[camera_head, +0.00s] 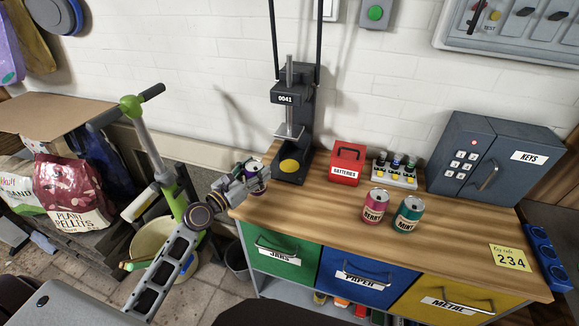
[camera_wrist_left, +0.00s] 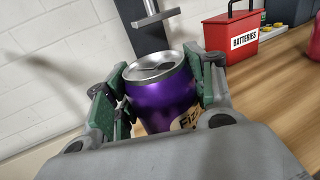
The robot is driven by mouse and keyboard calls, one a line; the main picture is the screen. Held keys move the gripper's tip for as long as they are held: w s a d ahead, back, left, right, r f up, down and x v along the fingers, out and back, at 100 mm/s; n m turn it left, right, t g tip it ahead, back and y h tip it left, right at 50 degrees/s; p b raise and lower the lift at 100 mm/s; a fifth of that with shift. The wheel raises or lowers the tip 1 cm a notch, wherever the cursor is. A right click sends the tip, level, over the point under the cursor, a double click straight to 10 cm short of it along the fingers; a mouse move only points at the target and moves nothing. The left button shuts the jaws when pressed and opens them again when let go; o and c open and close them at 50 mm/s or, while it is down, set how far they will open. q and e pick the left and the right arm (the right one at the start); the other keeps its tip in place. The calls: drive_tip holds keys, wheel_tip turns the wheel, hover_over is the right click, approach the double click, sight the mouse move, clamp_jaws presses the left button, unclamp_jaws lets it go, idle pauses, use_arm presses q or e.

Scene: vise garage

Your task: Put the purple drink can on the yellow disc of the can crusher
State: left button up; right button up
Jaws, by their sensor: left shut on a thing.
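The purple drink can (camera_wrist_left: 160,98) is upright between the green pads of my left gripper (camera_wrist_left: 155,95), which is shut on it. In the head view the can (camera_head: 257,180) is partly hidden by my left gripper (camera_head: 250,182), at the left end of the bench, just left of the can crusher. The black can crusher (camera_head: 291,125) stands against the wall, with its yellow disc (camera_head: 289,166) bare at the base and its press plate raised above. In the wrist view the crusher column (camera_wrist_left: 147,35) rises behind the can. My right gripper is not in view.
A red batteries box (camera_head: 347,163) and a battery charger (camera_head: 394,172) stand right of the crusher. A pink can (camera_head: 375,206) and a teal can (camera_head: 407,216) stand on the bench (camera_head: 320,205). A key safe (camera_head: 490,160) is at the back right. A green scooter (camera_head: 150,145) stands near my left arm.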

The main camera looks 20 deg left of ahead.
use_arm(q)
drive_tip(key=shift+w+d, duration=0.2)
drive_tip(key=shift+w, duration=0.3)
drive_tip(key=shift+x, duration=0.85)
drive_tip(key=p+x, duration=0.1)
drive_tip(key=x, duration=1)
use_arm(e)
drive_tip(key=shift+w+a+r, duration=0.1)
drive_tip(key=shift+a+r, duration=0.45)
use_arm(q)
drive_tip(key=shift+w+f, duration=0.1)
drive_tip(key=shift+w, duration=0.05)
drive_tip(key=shift+w+d, duration=0.1)
